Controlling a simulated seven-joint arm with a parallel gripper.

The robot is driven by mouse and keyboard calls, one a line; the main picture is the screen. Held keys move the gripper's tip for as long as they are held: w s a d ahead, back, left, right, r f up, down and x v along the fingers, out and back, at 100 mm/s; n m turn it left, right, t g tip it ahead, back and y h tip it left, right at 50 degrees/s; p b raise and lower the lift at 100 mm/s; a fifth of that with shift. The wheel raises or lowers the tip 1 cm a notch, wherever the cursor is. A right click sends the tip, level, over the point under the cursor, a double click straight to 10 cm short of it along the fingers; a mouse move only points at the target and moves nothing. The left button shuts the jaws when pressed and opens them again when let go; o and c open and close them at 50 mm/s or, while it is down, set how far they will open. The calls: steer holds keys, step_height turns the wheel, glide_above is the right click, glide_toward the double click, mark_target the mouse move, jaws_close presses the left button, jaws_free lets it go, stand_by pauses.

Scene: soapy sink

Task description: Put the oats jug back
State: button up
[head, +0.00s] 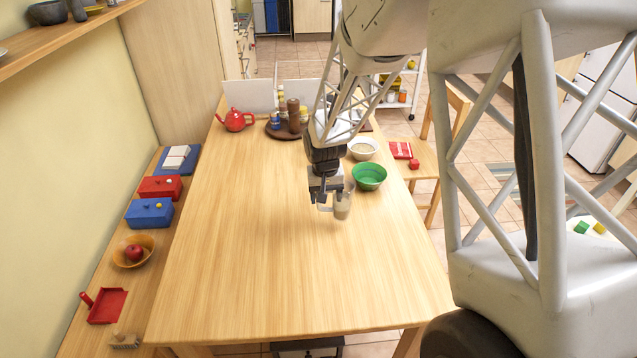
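The oats jug (343,205) is a small clear jug with beige contents, near the middle of the table in the head view. It looks upright. My gripper (325,198) points down at the jug's left side, where the handle is, and appears shut on it. The fingertips are small and partly hidden against the jug. I cannot tell for sure whether the jug's base is touching the table or just above it.
A green bowl (369,177) is close to the jug's right, with a white bowl (363,149) behind it. A brown tray (272,131) with bottles and a red teapot (236,120) stand at the back. The table's (270,270) front and left are clear.

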steer(key=w+a+f, duration=0.1)
steer(key=w+a, duration=0.1)
steer(key=w, duration=1.2)
steer(key=shift+w+f, duration=0.25)
steer(key=shift+w, duration=0.05)
steer(key=shift+f, duration=1.75)
steer(key=shift+f, duration=0.15)
steer(key=o, duration=1.2)
steer(key=shift+r, duration=0.2)
steer(key=shift+a+r, duration=0.2)
steer(key=shift+r, duration=5.75)
